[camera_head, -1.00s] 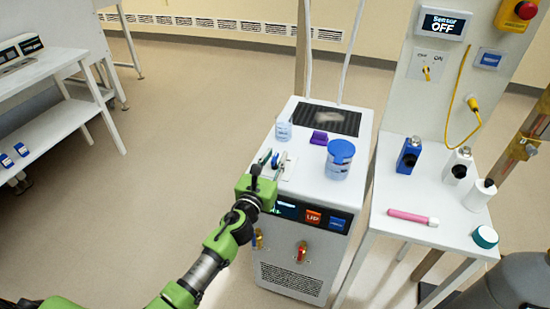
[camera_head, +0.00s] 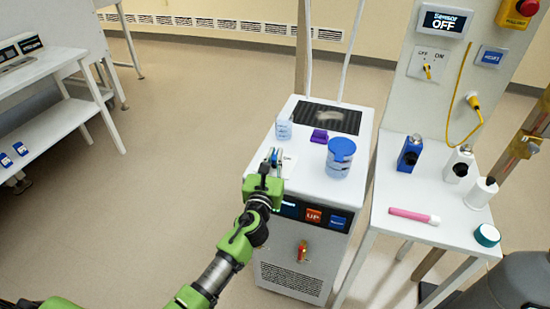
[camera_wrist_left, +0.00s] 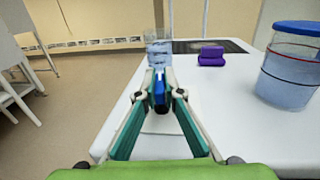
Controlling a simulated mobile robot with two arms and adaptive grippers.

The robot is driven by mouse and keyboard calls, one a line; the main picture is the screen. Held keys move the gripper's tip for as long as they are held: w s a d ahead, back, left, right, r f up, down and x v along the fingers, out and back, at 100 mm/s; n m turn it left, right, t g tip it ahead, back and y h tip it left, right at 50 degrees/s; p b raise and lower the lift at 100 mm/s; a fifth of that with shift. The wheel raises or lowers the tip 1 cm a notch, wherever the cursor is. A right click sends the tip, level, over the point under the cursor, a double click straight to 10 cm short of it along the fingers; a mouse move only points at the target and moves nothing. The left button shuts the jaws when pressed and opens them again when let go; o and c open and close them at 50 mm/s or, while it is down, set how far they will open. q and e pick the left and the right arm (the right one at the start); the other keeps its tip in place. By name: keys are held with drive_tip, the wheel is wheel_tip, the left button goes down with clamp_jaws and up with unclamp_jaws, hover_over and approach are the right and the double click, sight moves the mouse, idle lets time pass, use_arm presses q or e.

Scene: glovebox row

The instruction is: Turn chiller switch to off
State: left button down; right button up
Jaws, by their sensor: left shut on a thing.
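The chiller (camera_head: 350,185) is a white cabinet with a dark front panel. Its switch has a blue knob (camera_wrist_left: 160,90) on a pale plate (camera_head: 290,164) at the left of the chiller's top. My left gripper (camera_head: 274,158) reaches over the front left edge and is shut on the knob. In the left wrist view the fingertips (camera_wrist_left: 161,95) press on both sides of the knob. The fingers hide most of the knob and part of the plate, so I cannot read its setting. My right gripper is not in view.
On the chiller top stand a clear beaker (camera_head: 284,129), a purple block (camera_head: 319,136) and a blue-lidded jar (camera_head: 340,158). A side table (camera_head: 385,190) on the right holds bottles and a pink tube (camera_head: 413,216).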

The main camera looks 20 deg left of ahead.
use_arm(q)
drive_tip(key=n+y+b, duration=0.1)
drive_tip(key=y, duration=0.1)
drive_tip(key=n+g+y+b, duration=0.1)
drive_tip(key=y, duration=0.1)
drive_tip(key=shift+f+n, duration=0.2)
drive_tip(key=shift+n, duration=0.2)
drive_tip(key=shift+r+n+g+y+b, duration=0.1)
drive_tip(key=shift+n+g+y+b, duration=0.65)
drive_tip(key=shift+y, duration=0.65)
drive_tip(key=shift+n, duration=0.25)
drive_tip(key=c, duration=2.2)
unclamp_jaws()
drive_tip(key=shift+a, duration=0.1)
drive_tip(key=shift+o, duration=0.2)
drive_tip(key=shift+s, duration=0.1)
drive_tip(key=v, duration=1.2)
drive_tip(key=shift+f, duration=0.25)
